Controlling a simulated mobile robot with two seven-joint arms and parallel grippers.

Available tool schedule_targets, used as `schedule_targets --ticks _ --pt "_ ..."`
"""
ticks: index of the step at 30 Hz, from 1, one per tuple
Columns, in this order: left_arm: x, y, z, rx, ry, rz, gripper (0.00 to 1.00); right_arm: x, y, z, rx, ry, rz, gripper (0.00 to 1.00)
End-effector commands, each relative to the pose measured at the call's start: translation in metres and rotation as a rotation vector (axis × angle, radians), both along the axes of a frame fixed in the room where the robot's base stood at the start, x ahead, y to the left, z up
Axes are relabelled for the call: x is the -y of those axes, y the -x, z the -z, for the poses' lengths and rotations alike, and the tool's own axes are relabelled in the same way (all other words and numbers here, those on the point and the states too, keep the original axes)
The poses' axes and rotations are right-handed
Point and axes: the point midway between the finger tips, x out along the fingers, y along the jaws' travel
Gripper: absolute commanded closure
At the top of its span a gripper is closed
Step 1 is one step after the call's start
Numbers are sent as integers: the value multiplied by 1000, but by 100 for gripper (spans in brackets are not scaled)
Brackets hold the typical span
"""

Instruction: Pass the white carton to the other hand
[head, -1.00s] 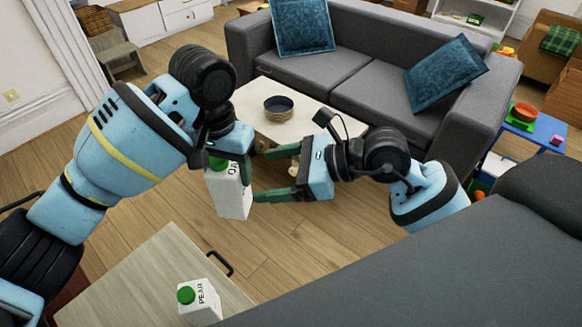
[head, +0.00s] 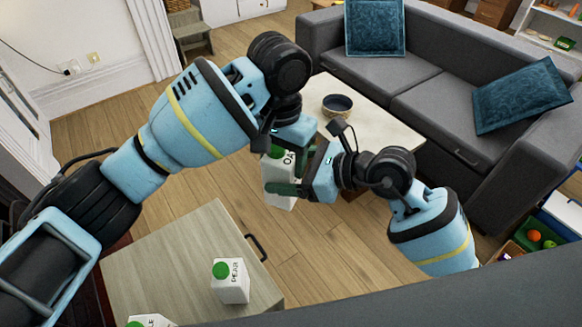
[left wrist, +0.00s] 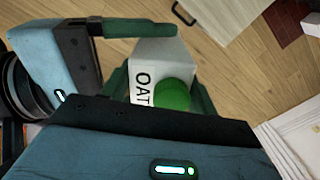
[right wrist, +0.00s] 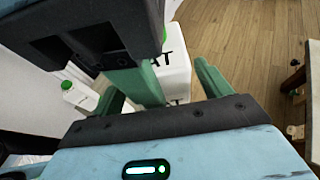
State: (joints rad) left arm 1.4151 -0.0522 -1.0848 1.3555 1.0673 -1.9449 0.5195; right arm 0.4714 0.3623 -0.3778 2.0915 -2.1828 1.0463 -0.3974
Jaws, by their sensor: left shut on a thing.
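The white carton (head: 277,171), lettered "OA" in the head view, hangs upright above the floor. In the left wrist view the carton (left wrist: 160,52) shows its green cap and the letters "OAT". My left gripper (head: 290,136) is shut on it near the top. My right gripper (head: 280,188) comes in from the right with a finger across the carton's front, below the left gripper. In the right wrist view the carton (right wrist: 176,78) stands between the right gripper's spread fingers (right wrist: 160,92), partly hidden by a left finger. I cannot tell whether the right fingers touch it.
A pear carton (head: 231,286) stands on a light wooden cabinet (head: 170,262) at the front, with another carton (head: 150,321) cut off at the bottom edge. A low table (head: 385,133) with a dark bowl (head: 337,104) and a grey sofa (head: 440,100) lie behind the arms.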

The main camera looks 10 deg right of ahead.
Motion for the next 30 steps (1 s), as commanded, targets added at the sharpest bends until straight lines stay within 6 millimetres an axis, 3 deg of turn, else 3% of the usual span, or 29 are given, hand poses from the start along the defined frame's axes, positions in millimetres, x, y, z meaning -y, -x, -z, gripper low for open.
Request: schedule_targets --ticks 2,13,14,15,19,30 --pt "0 0 -1 2 1 0 100 0 0 0 0 0 0 34" --pt "0 0 -1 2 1 1 100 1 0 0 0 0 1 82" --pt "0 0 -1 2 1 1 38 0 0 -2 4 -2 1 83" --pt "0 0 -1 2 1 1 33 0 0 -2 4 -2 1 83" --pt "0 0 -1 1 1 1 16 0 0 -2 4 -2 1 83" --pt "2 1 -8 1 5 5 16 0 0 -2 4 -3 -1 83"
